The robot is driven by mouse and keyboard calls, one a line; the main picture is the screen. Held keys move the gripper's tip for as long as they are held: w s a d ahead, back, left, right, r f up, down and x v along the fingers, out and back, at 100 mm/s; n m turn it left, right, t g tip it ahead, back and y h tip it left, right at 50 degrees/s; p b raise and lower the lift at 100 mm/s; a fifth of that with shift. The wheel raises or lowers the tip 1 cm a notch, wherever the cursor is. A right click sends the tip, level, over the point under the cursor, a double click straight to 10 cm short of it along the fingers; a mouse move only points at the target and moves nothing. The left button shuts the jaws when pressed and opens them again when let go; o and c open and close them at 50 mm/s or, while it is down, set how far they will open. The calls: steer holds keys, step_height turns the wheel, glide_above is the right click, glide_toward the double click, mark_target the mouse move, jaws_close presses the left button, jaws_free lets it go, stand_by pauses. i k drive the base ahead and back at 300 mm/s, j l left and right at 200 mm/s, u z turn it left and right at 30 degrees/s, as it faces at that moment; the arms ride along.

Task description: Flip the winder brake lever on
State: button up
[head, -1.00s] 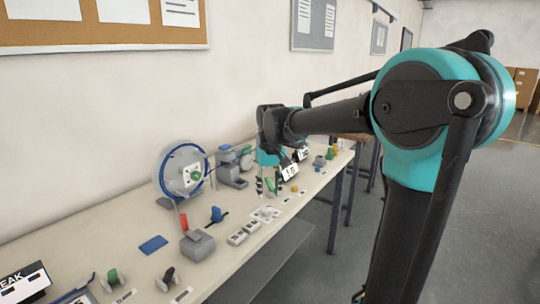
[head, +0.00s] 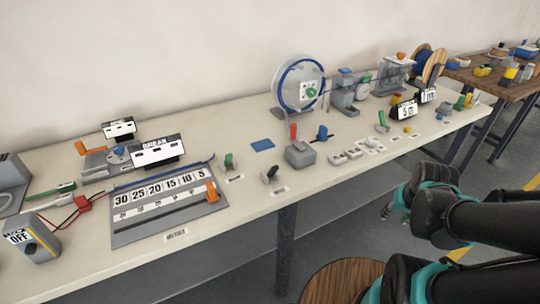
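No readable label marks the winder brake lever, so I cannot tell which lever it is. The winder reel (head: 300,85), a clear grey disc with a blue rim, stands at the back of the bench. In front of it a red-handled lever (head: 294,132) stands upright on a grey box (head: 301,156). A blue-handled lever (head: 322,132) is just right of it. A green lever (head: 382,118) leans further right. My gripper (head: 395,214) hangs in front of the bench's edge at the right, partly hidden by my arm. Its small dark fingertips look apart and empty.
Small green (head: 229,161) and black (head: 270,174) knobs stand near the front edge. A numbered scale plate (head: 125,236) and BREAK display (head: 157,151) are at left. Two numbered displays, a spool (head: 428,64) and a wooden table are at right. A round wooden stool (head: 335,284) stands below.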

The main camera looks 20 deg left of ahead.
mark_target(273, 170)
steer(key=k+u, duration=0.15)
steer(key=u, duration=0.85)
